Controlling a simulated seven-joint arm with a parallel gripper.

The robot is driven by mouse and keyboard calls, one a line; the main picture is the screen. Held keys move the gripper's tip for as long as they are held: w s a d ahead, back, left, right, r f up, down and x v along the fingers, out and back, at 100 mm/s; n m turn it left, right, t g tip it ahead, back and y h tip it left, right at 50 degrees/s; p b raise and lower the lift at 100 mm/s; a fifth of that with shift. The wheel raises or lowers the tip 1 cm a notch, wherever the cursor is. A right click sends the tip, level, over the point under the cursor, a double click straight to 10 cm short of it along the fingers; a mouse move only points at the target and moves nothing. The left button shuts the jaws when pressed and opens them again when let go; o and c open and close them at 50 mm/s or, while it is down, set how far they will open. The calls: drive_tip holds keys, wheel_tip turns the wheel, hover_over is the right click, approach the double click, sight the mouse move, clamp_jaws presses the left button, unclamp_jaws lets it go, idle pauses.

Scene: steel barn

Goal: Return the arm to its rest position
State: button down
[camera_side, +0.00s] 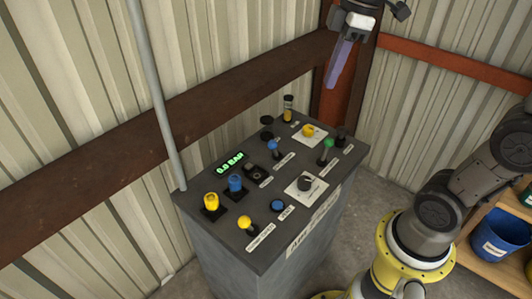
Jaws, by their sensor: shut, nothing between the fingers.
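My gripper (338,66) is at the top of the view, above and behind the far right end of a grey control panel (240,247). Its purple fingers point down, shut with nothing between them. The gripper is apart from the panel. My lower arm links stand on a yellow base at the right; the links joining them to the gripper are out of frame.
The panel carries yellow (211,201), blue (235,183) and green-topped (327,145) controls, a black knob (306,182) and a display (229,162) reading 0.0 BAR. A grey pipe (155,90) rises behind it. A blue bucket (498,236) sits on a wooden shelf at right.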

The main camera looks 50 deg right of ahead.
drive_tip(key=s+a+f+m+t+h, duration=0.1)
drive_tip(key=s+f+m+t, duration=0.2)
drive_tip(key=s+f+m, duration=0.5)
drive_tip(key=s, duration=0.3)
drive_tip(key=shift+m+t, duration=0.3)
drive_tip(key=shift+m, duration=0.1)
